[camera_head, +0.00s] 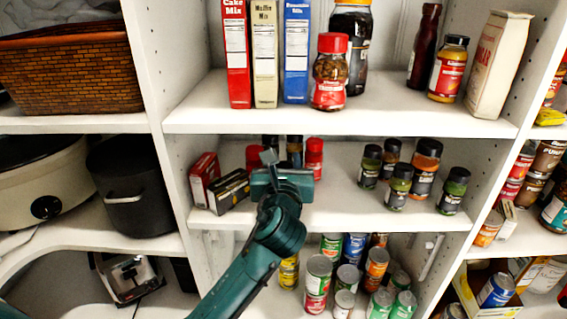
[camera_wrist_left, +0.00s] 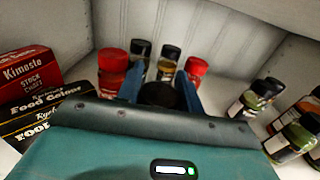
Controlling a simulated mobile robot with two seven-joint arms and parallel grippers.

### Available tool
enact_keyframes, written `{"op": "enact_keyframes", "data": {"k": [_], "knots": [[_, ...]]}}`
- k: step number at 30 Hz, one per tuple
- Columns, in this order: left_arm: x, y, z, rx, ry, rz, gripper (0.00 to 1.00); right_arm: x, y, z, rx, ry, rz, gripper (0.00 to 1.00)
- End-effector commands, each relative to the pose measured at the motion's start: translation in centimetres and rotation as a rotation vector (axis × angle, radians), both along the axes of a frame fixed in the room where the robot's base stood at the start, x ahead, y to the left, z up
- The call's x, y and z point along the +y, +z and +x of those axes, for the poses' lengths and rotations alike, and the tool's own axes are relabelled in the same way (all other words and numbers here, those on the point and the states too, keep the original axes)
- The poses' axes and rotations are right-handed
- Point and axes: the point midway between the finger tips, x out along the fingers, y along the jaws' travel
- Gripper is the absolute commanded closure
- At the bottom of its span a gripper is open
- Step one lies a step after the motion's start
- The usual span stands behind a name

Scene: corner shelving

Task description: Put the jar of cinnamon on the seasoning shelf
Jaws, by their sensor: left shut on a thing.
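My left gripper (camera_head: 281,168) is over the middle shelf (camera_head: 345,212) of the centre unit. In the left wrist view its blue fingers (camera_wrist_left: 160,88) are closed on a jar with a round black lid (camera_wrist_left: 158,96), seen from above. The jar's label is hidden, so I cannot read whether it is cinnamon. In the head view the gripper hides this jar. I cannot tell whether its base touches the shelf. Behind it stand two dark-lidded jars (camera_wrist_left: 169,55), with a red-lidded jar (camera_wrist_left: 112,68) on the left and another (camera_wrist_left: 197,70) on the right. My right gripper is not in view.
Two food boxes, one red (camera_head: 204,172) and one black (camera_head: 229,190), stand left of the gripper. Several dark-lidded spice jars (camera_head: 398,183) stand to the right. Bare shelf lies between. An upper shelf (camera_head: 340,117) overhangs; cans (camera_head: 319,272) stand below.

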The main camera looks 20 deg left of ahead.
Motion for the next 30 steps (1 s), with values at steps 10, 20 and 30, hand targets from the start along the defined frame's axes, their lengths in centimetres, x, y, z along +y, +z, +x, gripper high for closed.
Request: {"op": "enact_keyframes", "data": {"k": [10,20,30], "knots": [[0.0,-0.2,0.0,0.0,0.0,0.001,0.52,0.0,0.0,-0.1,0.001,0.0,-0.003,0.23],[0.0,-0.2,0.0,-0.001,0.0,0.001,0.42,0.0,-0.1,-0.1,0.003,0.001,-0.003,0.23],[-1.2,0.0,-3.8,0.001,-0.003,0.001,0.42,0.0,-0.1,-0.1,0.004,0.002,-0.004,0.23]]}}
